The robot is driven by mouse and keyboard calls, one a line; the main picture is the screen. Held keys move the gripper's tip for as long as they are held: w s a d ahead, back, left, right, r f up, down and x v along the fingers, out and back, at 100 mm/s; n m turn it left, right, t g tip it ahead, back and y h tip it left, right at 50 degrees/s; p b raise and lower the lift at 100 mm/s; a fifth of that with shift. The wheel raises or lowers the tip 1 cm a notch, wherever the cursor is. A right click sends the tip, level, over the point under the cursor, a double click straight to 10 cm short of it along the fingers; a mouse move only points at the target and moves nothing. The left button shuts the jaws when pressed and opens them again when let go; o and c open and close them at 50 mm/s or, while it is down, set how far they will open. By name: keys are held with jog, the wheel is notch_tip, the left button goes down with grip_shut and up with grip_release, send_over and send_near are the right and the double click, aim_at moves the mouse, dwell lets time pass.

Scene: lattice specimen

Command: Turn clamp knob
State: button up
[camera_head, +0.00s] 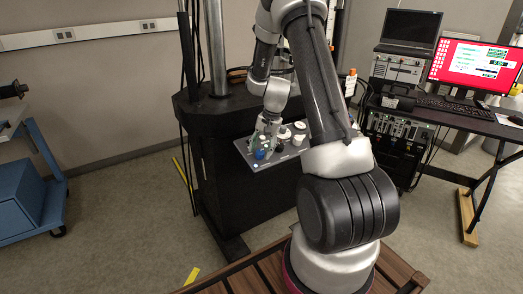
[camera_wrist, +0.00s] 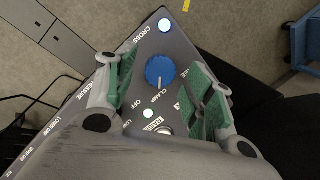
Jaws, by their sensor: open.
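The clamp knob (camera_wrist: 160,70) is a round blue knob with a white pointer line, on a grey control panel (camera_wrist: 183,38) with the label "CLAMP" beside it. In the head view the blue knob (camera_head: 259,155) shows at the left end of the panel. My gripper (camera_wrist: 163,92) is open, its green-padded fingers on either side of the knob in the wrist view, with gaps between them and the knob. I cannot tell how far the fingertips are above the panel. In the head view my gripper (camera_head: 266,136) is just over the knob.
A lit white button (camera_wrist: 165,25) and a small pale light (camera_wrist: 149,113) flank the knob. More knobs stand to the right on the panel in the head view. A black testing machine (camera_head: 232,190) stands behind. A desk with a red-screened monitor (camera_head: 475,65) is at right.

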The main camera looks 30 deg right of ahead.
jog(key=v, duration=1.1)
jog(key=shift+s+r, duration=0.1)
jog(key=shift+r, duration=0.05)
